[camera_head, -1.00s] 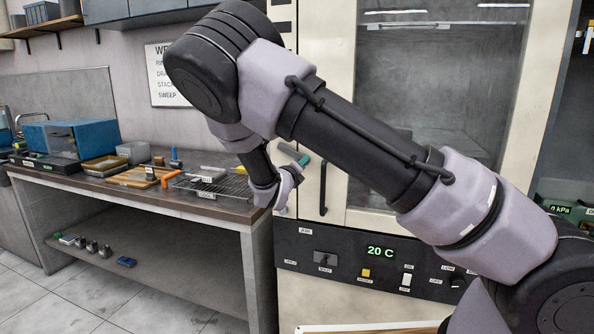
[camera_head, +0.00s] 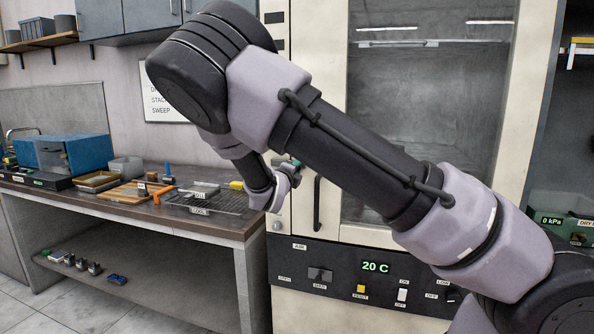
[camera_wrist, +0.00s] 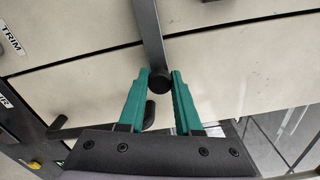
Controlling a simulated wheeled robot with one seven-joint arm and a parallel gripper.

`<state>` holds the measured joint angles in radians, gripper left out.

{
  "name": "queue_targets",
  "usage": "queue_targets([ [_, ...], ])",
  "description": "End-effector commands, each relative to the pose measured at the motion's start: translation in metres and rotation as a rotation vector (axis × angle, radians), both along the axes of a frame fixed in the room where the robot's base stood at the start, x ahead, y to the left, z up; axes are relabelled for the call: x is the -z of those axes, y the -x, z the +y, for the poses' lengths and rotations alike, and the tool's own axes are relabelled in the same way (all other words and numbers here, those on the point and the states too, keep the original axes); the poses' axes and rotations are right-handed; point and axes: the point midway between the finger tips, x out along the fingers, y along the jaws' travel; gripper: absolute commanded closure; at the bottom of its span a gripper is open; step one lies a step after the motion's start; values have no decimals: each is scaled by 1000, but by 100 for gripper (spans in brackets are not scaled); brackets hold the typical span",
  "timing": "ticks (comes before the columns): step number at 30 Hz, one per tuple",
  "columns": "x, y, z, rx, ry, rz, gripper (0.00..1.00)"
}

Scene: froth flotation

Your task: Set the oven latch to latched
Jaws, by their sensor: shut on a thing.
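The oven (camera_head: 300,130) has a cream front and a glass door on the right in the head view. In the wrist view, the latch (camera_wrist: 150,38) is a dark flat bar with a round black knob at its end, lying across a seam in the cream panels. My gripper (camera_wrist: 160,76) has its two teal fingers on either side of the knob end and is shut on it. In the head view my gripper (camera_head: 295,164) is at the oven's left front edge, mostly hidden by my wrist. The latch is hidden there.
A dark vertical door handle (camera_head: 317,203) is just right of my gripper. Below is the black control panel (camera_head: 335,268) with switches and a 20 C display. A workbench (camera_head: 120,208) with trays and tools stands to the left.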

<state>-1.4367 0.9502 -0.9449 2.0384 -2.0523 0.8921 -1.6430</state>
Motion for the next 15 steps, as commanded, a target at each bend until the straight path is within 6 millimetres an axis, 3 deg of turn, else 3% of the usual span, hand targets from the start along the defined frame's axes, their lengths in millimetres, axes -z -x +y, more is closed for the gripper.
queue_targets([
  [7, -1, 0, 0, -1, 0, -3, 100],
  [8, -1, 0, 0, -1, -1, -3, 60],
  [9, -1, 0, 0, -1, -1, -3, 44],
  [10, -1, 0, 0, -1, -1, -3, 37],
  [15, -1, 0, 0, -1, -1, -2, 37],
])
